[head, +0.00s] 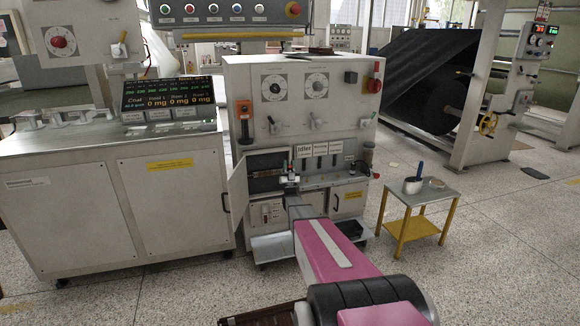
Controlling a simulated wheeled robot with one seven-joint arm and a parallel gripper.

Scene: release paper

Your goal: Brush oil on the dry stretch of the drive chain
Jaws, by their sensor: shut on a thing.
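My gripper (290,182) is small in the head view, at the low opening in the front of the grey machine. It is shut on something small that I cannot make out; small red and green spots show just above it. A dark recess (264,180) with a brownish band lies to the left of the gripper, behind an open door (238,192). The band may be the drive chain, but its dry stretch cannot be told apart. A metal pot (412,186) stands on a small table to the right, with a blue handle (420,170) sticking up from it.
The small table (440,190) has yellow legs; a round lid-like disc (437,183) lies beside the pot. A grey cabinet (70,205) with a display stands left. A large dark roll (432,100) is behind right. Speckled floor (500,270) is clear at right.

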